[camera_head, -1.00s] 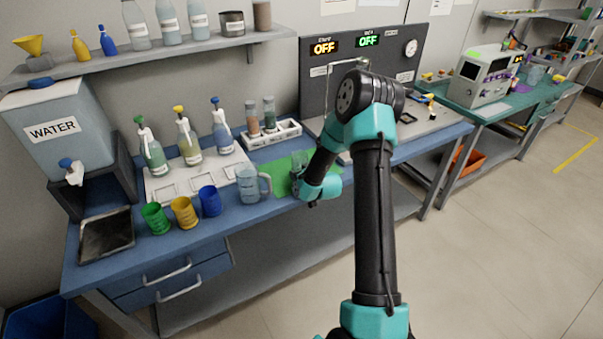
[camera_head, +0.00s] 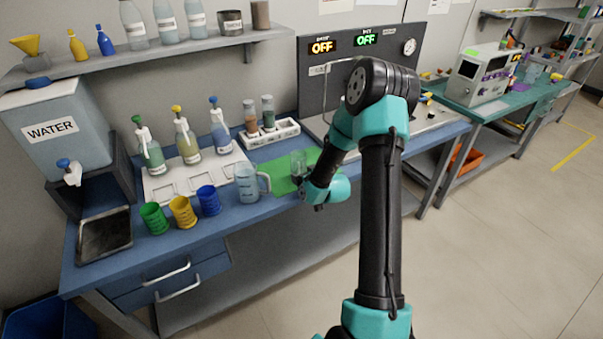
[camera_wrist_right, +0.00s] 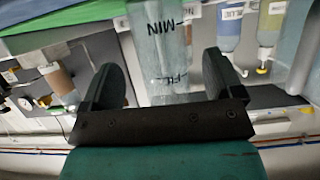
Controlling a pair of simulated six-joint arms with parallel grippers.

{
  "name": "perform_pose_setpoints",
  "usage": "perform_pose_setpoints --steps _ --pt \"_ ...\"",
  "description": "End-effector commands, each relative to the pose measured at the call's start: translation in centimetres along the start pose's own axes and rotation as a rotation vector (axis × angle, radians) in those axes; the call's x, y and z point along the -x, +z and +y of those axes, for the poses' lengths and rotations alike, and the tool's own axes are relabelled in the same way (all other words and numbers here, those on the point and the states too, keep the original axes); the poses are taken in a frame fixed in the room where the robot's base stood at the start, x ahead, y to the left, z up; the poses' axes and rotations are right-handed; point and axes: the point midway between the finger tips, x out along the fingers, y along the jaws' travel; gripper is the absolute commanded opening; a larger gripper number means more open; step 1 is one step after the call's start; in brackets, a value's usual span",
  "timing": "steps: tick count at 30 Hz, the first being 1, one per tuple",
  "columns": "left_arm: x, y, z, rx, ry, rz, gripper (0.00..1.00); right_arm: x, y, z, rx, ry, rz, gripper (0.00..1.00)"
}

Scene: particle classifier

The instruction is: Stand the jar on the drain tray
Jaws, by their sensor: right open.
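The clear jar (camera_head: 298,162) stands upright on the green mat near the middle of the bench. In the right wrist view, which looks upside down, the jar (camera_wrist_right: 158,45) shows MIN and fill markings. My right gripper (camera_head: 302,184) is low at the near side of the jar. Its two dark fingers (camera_wrist_right: 163,80) are open, one to each side of the jar, with gaps showing. The dark drain tray (camera_head: 105,236) lies at the bench's left end, below the water tank's tap, and is empty. My left gripper is not in view.
A measuring jug (camera_head: 247,184) stands left of the green mat (camera_head: 283,183). Blue (camera_head: 209,200), yellow (camera_head: 183,211) and green (camera_head: 154,218) cups stand between it and the drain tray.

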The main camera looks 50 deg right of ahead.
Motion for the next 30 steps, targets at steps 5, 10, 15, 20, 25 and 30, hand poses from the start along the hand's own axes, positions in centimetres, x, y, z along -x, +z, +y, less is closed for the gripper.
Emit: perform_pose_setpoints --steps 5,10,15,20,25,30 --pt "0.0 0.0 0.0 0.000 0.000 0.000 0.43 3.6 -0.1 0.0 0.000 0.001 0.000 0.86" --pt "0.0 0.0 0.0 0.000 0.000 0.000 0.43 6.0 0.0 0.0 0.000 0.001 0.000 0.86" --pt "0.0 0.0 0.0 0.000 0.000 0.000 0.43 7.1 0.0 0.0 0.001 0.000 0.001 0.86" --pt "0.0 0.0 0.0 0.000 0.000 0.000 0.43 7.1 0.0 0.0 0.000 0.000 0.001 0.86" --pt "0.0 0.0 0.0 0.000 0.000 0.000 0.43 7.1 0.0 0.0 0.000 0.000 0.001 0.86" --pt "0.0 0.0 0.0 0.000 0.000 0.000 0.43 7.1 0.0 0.0 0.000 0.000 0.001 0.86"
